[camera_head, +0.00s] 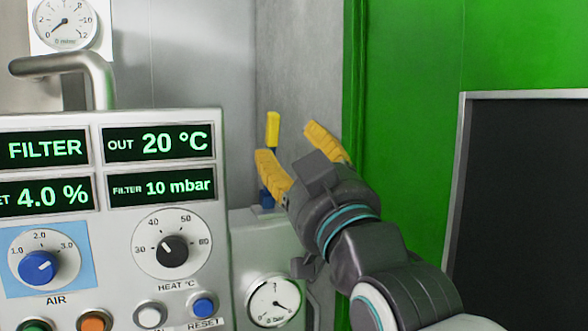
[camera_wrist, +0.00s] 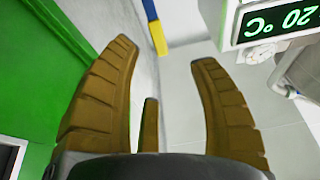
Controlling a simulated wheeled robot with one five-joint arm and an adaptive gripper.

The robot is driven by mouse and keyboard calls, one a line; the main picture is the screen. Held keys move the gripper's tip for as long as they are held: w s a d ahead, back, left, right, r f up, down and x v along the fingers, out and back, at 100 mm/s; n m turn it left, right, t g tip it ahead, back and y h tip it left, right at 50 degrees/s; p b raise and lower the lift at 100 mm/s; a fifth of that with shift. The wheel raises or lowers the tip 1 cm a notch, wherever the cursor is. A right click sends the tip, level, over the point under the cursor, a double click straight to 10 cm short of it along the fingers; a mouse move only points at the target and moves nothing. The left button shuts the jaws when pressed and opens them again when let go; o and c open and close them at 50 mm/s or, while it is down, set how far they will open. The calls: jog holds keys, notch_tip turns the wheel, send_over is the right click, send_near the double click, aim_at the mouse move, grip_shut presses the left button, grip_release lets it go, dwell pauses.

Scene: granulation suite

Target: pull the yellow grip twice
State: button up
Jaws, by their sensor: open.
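The yellow grip (camera_head: 272,128) stands upright on top of a blue lever, behind and just above the left fingertip of my gripper (camera_head: 290,143). The lower part of the lever is mostly hidden by that finger. In the wrist view, which looks turned over, the yellow grip (camera_wrist: 159,40) shows at the end of the blue lever, at the top between my fingertips (camera_wrist: 165,54). My gripper is open with its yellow-brown fingers spread and nothing between them. The grip appears to be beyond the fingertips, apart from them.
A control panel (camera_head: 120,119) with displays, knobs and buttons stands at the left. A pressure gauge (camera_head: 273,300) is on a grey housing below the lever. A green wall (camera_head: 405,110) and a dark framed panel (camera_head: 530,190) are at the right. A bent metal pipe (camera_head: 95,68) rises above the panel.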

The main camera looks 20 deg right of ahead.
aim_at(276, 134)
jog(key=shift+f+p+x, duration=0.2)
jog(key=shift+p+x, duration=0.75)
jog(key=shift+x, duration=0.8)
jog(key=shift+f+p+x, duration=0.2)
jog(key=shift+p+x, duration=0.75)
jog(key=shift+x, duration=2.45)
jog(key=shift+f, duration=0.1)
jog(key=shift+c, duration=0.2)
jog(key=shift+d, duration=0.15)
jog(key=c, duration=0.9)
jog(key=shift+f, duration=0.15)
